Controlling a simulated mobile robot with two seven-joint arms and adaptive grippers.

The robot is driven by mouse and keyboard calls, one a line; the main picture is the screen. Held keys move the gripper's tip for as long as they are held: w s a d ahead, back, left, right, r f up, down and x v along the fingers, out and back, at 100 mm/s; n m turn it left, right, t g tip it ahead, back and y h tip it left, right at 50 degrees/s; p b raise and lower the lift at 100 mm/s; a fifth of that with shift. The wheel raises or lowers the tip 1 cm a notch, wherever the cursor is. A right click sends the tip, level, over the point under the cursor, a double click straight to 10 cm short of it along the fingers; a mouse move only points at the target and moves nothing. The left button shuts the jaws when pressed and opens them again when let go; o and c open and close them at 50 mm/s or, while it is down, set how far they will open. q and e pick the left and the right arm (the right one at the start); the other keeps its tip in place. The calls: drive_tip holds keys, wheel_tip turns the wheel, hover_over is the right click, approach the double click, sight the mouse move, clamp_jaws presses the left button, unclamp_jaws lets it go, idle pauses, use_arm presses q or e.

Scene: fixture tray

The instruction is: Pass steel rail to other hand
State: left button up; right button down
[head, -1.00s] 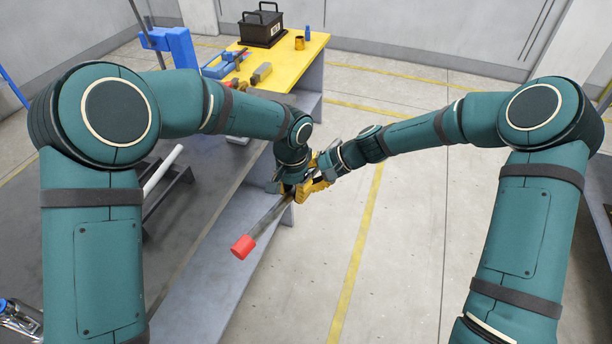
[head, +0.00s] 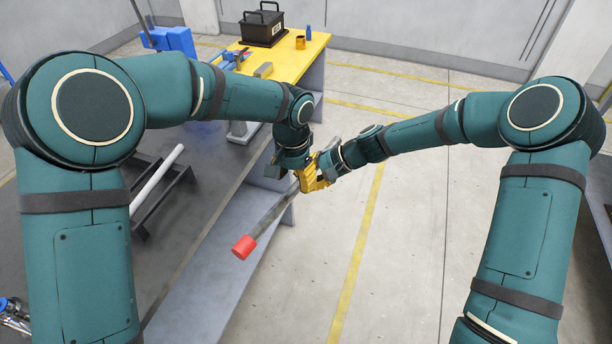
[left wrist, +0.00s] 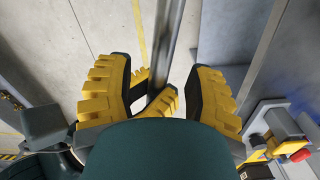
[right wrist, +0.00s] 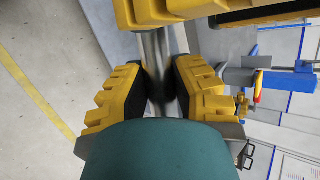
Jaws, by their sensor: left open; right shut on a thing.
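The steel rail (head: 268,217) is a grey bar with a red end (head: 243,247) that points down toward the front left in the head view. My right gripper (head: 312,180) is shut on the rail, which also shows between its yellow fingers in the right wrist view (right wrist: 158,70). My left gripper (head: 290,172) is open, just beside the right gripper. In the left wrist view the rail (left wrist: 165,40) runs between the left gripper's widely spread fingers (left wrist: 163,88), with gaps on both sides.
A dark bench (head: 195,195) with a white tube on a black rack (head: 158,182) lies at left. Behind it is a yellow-topped table (head: 290,65) with a black toolbox (head: 262,30). The floor (head: 400,240) at right is clear.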

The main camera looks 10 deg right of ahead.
sight(294, 188)
use_arm(q)
wheel_tip(294, 188, up, 7)
drive_tip(key=w+a+f+m+t+h, duration=0.1)
drive_tip(key=w+a+f+m+h, duration=0.3)
drive_tip(key=a+f, duration=0.8)
drive_tip(key=s+a+f+n, duration=0.1)
drive_tip(key=s+f+n, duration=0.6)
drive_tip(key=s, duration=0.4)
drive_tip(key=s+a+f+n, duration=0.1)
drive_tip(key=s+f+n, duration=0.6)
drive_tip(key=s+f, duration=0.3)
drive_tip(key=shift+s+t, duration=0.3)
drive_tip(key=shift+s, duration=0.4)
